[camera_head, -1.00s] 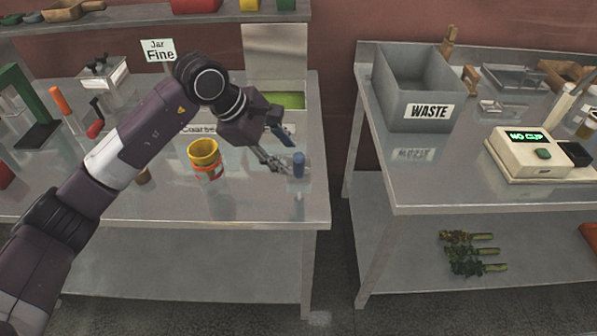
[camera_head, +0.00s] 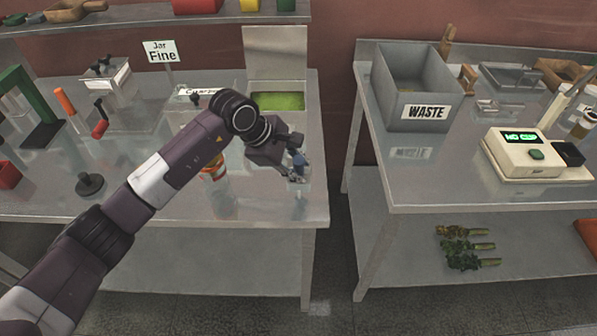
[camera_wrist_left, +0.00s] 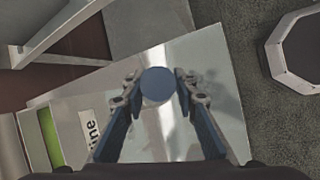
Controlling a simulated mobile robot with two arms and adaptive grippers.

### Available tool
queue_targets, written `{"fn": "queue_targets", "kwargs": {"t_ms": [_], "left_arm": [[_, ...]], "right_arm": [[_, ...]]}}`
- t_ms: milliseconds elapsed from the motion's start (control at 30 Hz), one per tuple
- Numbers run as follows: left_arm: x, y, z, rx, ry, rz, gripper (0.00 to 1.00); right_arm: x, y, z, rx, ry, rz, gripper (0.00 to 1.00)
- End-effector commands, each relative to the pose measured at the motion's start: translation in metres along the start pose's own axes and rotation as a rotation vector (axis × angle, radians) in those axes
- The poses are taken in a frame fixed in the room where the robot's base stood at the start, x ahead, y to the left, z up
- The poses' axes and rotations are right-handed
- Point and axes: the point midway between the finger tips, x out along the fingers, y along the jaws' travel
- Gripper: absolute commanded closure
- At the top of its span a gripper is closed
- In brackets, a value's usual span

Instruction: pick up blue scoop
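The blue scoop (camera_head: 299,160) stands near the right end of the left table, its blue end upright above a clear holder (camera_head: 299,184). In the left wrist view its round blue top (camera_wrist_left: 157,86) sits between the two fingertips. My left gripper (camera_head: 295,169) is at the scoop, one finger on each side of the blue top; it also shows in the left wrist view (camera_wrist_left: 158,88). Its fingers look open, with only narrow gaps to the scoop. The lower part of the scoop is hard to make out. My right gripper is not in view.
An orange and white cup (camera_head: 213,172) is partly hidden behind my left arm. A bin with green contents (camera_head: 282,102) lies behind the gripper. A gap separates this table from the right table with the grey waste bin (camera_head: 412,90) and scale (camera_head: 530,152).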

Motion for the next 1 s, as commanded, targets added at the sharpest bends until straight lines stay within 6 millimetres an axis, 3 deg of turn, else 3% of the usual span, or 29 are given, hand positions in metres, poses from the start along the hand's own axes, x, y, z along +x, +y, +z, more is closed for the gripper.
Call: {"fn": "queue_targets", "kwargs": {"t_ms": [33,200,767,1000], "left_arm": [[0.000,0.000,0.000,0.000,0.000,0.000,0.81],[0.000,0.000,0.000,0.000,0.000,0.000,0.99],[-0.004,0.003,0.002,0.001,-0.001,0.004,1.00],[-0.030,0.015,0.012,0.004,0.000,0.007,1.00]], "right_arm": [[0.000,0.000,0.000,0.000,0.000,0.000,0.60],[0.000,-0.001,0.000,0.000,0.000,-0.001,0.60],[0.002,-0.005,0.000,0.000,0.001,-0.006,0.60],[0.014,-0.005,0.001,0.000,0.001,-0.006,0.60]]}}
